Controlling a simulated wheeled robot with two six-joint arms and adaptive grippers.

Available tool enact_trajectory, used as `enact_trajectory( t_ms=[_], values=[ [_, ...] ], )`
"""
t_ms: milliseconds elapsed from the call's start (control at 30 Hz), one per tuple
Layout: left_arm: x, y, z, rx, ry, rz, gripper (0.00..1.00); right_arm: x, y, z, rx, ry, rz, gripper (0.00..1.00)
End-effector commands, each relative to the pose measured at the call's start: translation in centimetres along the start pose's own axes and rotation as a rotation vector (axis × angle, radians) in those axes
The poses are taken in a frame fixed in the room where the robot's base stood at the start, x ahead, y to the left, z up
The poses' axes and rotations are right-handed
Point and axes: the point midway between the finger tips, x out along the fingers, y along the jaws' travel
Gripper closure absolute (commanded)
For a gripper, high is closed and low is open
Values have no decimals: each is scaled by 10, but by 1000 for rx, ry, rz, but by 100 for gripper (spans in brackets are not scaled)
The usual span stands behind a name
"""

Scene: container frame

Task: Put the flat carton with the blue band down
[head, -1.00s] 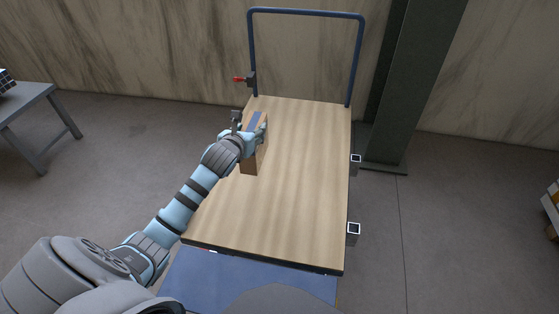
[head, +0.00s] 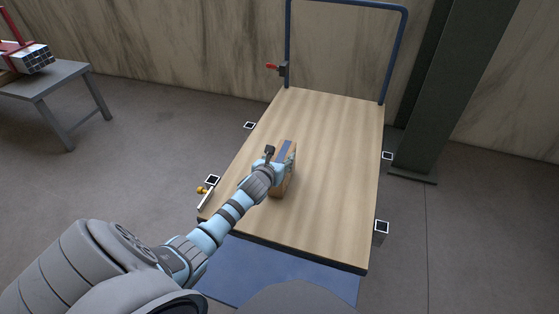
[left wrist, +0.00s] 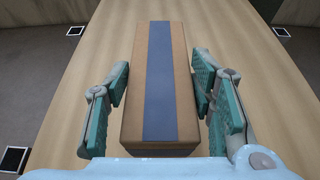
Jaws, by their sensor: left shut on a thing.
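The flat carton with the blue band (head: 284,184) is brown and stands on its narrow side, band upward, over the left half of the wooden deck (head: 335,150). It shows lengthwise in the left wrist view (left wrist: 184,75). My left gripper (head: 279,164) is shut on the carton, with a green-padded finger on each long side in the left wrist view (left wrist: 160,88). Whether the carton's underside touches the deck cannot be told; the gripper and the carton itself hide it. My right gripper is not in view.
The deck is otherwise bare, with free room right of and behind the carton. A blue rail (head: 347,5) rises at its far end, with a red-handled clamp (head: 279,69) at the left. A grey table (head: 50,82) stands far left, a dark column (head: 440,90) behind right.

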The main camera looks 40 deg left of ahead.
Motion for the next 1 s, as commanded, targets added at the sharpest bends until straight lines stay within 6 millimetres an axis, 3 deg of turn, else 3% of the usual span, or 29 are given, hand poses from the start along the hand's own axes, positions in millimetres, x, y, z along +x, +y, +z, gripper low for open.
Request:
enact_trajectory(
  t_ms=[100,133,233,633,767,1000],
  values=[
    [1,0,-2,0,-2,-1,100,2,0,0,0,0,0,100],
    [1,0,-3,0,0,0,46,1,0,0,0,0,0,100],
    [1,0,-2,0,0,0,30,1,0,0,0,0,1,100],
    [-4,0,1,1,2,0,30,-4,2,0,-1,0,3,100],
    [-28,0,4,3,2,-1,30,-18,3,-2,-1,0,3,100],
    [-89,0,4,1,2,-1,30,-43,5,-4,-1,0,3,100]
  ],
)
